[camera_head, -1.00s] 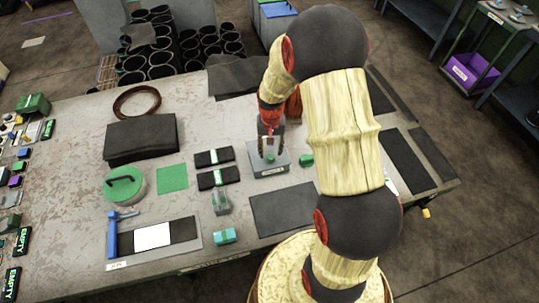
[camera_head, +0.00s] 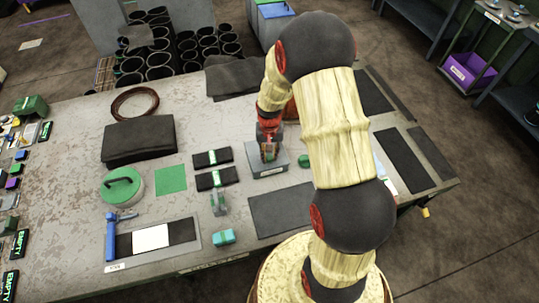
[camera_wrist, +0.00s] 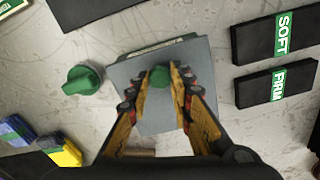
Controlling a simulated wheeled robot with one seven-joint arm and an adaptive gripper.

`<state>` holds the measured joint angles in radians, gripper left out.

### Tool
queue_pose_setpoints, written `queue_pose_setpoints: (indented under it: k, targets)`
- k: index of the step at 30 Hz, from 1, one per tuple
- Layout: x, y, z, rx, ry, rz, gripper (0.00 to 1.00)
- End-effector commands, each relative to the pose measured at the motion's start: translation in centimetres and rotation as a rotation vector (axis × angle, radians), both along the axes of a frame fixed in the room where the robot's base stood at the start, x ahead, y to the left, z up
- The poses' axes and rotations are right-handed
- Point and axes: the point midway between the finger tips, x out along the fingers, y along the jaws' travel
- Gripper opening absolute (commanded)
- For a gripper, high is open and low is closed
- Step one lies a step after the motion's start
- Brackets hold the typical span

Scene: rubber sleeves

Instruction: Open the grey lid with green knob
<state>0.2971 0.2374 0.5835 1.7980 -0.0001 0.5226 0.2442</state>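The grey lid (camera_wrist: 137,112) is a flat square plate with a round green knob (camera_wrist: 159,76) standing on it. In the head view the lid (camera_head: 281,166) tops a small grey box on the table, right of the SOFT and FIRM cases. My gripper (camera_wrist: 161,70) points down over the lid, its two fingers on either side of the knob. It also shows in the head view (camera_head: 268,157), low over the lid, where it mostly hides the knob. The fingers are partly spread, with the knob between the tips; a firm grip is not visible.
A separate green knob-shaped piece (camera_wrist: 82,79) lies beside the lid. The black SOFT (camera_wrist: 262,38) and FIRM (camera_wrist: 275,83) cases lie on the other side. A dark mat (camera_head: 283,208) lies in front. A green round lid (camera_head: 122,186) stands farther left on the table (camera_head: 70,150).

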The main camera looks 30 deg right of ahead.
Motion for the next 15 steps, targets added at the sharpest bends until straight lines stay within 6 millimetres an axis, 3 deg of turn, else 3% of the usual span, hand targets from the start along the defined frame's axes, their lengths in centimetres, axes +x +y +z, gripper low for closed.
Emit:
queue_pose_setpoints:
  k: [9,15]
  targets:
    - [0.01,0.01,0.01,0.000,0.000,0.000,0.01]
    - [0.00,0.01,0.00,0.000,0.000,0.000,0.00]
